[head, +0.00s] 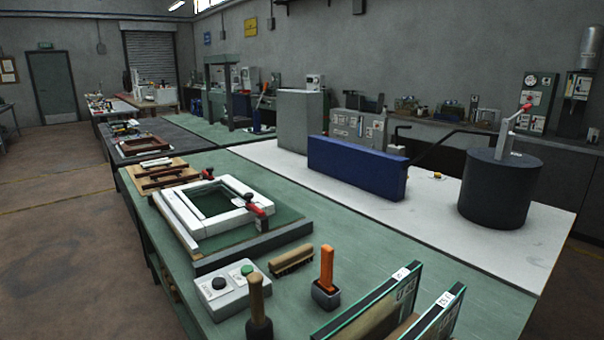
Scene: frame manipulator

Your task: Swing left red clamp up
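A white square frame (188,221) lies on a green board on the workbench, left of the picture's middle. A red-tipped clamp (208,174) sits at the frame's far edge; it is small and dark, and its pose is hard to tell. The first one is further left in the picture. Neither of my grippers shows in the head view.
A two-button control box (221,290), a brush (291,260), an orange-handled tool (326,275) and a wooden-handled tool (257,310) stand near the frame. A blue box (357,170) and a black cylinder (500,190) stand on the white surface behind. Green bench top is clear at right centre.

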